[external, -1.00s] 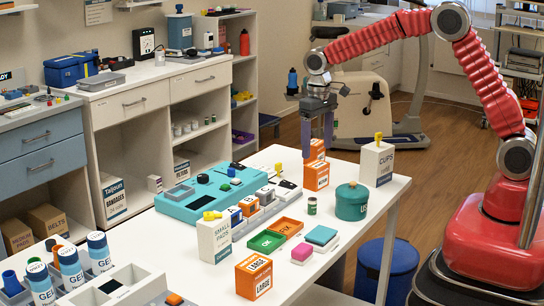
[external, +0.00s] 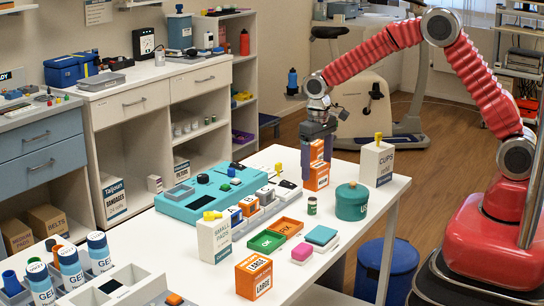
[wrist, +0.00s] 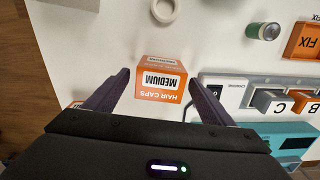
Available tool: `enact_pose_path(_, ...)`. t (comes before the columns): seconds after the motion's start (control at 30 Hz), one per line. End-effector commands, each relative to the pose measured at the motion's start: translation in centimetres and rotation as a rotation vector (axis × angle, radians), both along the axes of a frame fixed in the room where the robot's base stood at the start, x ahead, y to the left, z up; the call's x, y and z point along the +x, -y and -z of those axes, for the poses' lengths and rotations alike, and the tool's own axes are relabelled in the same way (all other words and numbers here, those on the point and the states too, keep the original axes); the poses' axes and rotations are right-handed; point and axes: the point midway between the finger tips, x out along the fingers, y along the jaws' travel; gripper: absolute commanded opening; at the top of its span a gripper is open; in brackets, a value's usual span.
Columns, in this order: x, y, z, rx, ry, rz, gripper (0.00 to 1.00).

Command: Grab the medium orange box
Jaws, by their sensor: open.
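The medium orange box (external: 316,178) stands on the white table near its far end, beside the white CUPS box. In the wrist view the box (wrist: 161,80), labelled HAIR CAPS MEDIUM, shows upside down, ahead of and between my two purple fingers. My gripper (external: 318,152) is open and points down at the box; one finger overlaps the box in the external view. In the wrist view my gripper (wrist: 160,95) has a finger on each side of the box, with gaps visible. I cannot tell whether a finger touches it.
The white CUPS box (external: 375,163) stands close on the right, a teal pot (external: 351,202) in front. A teal device (external: 212,190) and a row of small blocks lie to the left. An orange LARGE box (external: 253,276) stands at the near edge.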

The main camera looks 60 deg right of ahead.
Motion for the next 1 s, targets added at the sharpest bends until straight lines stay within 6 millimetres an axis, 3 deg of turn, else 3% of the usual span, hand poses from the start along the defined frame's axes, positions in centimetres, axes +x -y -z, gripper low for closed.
enact_pose_path(0.13,-0.01,0.0,0.86,0.0,0.0,0.0,0.77)
enact_pose_path(0.63,-0.01,-0.01,0.85,0.0,0.0,0.0,0.77)
enact_pose_path(1.0,-0.01,-0.01,0.85,0.0,0.0,0.0,0.51)
